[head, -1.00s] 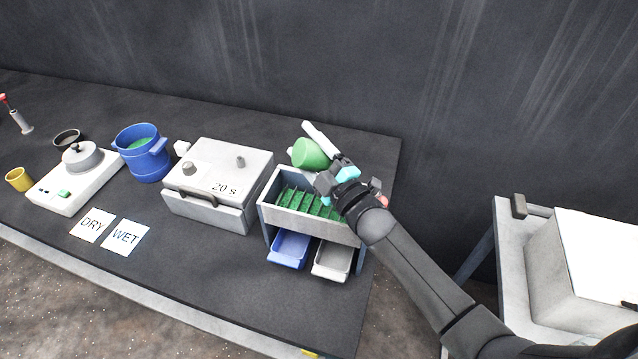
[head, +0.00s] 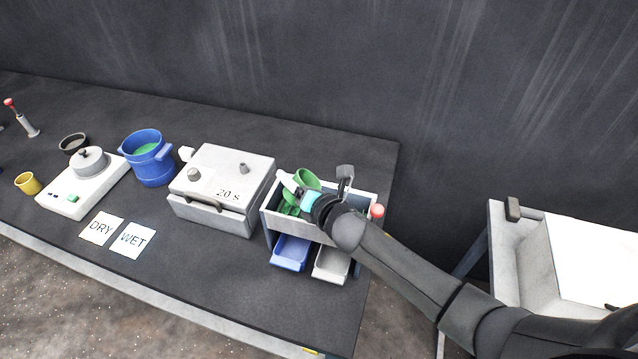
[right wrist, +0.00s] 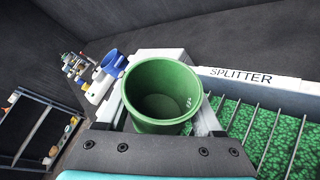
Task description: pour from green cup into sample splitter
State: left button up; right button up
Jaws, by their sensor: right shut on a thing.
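The green cup (head: 307,179) is in my right gripper (head: 314,184), over the back left of the sample splitter (head: 318,227). In the right wrist view the cup (right wrist: 163,90) is between the two fingers with its mouth toward the camera; its inside looks nearly empty, with a few pale specks. The splitter, labelled SPLITTER in that view, has green grains between its thin dividers (right wrist: 268,135). My arm hides much of the splitter's top in the head view. My left gripper is not in view.
A blue tray (head: 290,253) and a grey tray (head: 331,264) sit under the splitter. Left of it stand a grey box (head: 222,187) marked "20 s", a blue bucket (head: 147,165) with green contents, and a white scale (head: 82,190).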

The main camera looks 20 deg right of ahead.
jog(key=a+n+h, duration=0.1)
jog(key=n, duration=0.1)
jog(key=a+f+n+h+b, duration=0.1)
jog(key=n, duration=0.1)
jog(key=shift+a+f+g+h, duration=0.15)
jog(key=shift+a+g+h, duration=0.15)
jog(key=shift+a, duration=0.05)
jog(key=shift+r+n+h+p, duration=0.5)
jog(key=shift+r+n+p, duration=0.2)
jog(key=shift+r, duration=0.85)
